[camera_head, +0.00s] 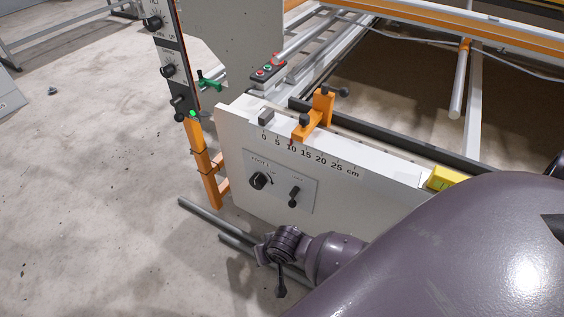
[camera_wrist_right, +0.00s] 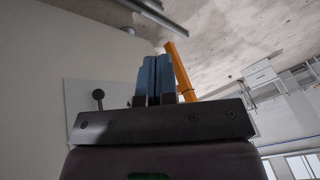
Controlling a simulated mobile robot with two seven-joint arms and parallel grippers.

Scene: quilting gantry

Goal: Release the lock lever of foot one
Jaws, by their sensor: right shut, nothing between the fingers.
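The lock lever (camera_head: 294,196) is a small black lever on a light panel (camera_head: 308,181) on the white end plate. A round black knob (camera_head: 260,180) sits to its left on the same panel. My right gripper (camera_head: 280,290) is below the panel in the head view, apart from the lever. In the right wrist view its blue fingers (camera_wrist_right: 154,80) are together and empty. A black lever with a round end (camera_wrist_right: 98,95) shows left of the fingers there, on the light panel. I cannot tell for certain which control that is. My left gripper is out of view.
An orange clamp (camera_head: 318,115) sits on top of the end plate (camera_head: 380,187) above a centimetre scale. An orange post (camera_head: 205,170) stands at left. Grey rails (camera_head: 200,214) lie low near my right gripper. The concrete floor at left is mostly clear.

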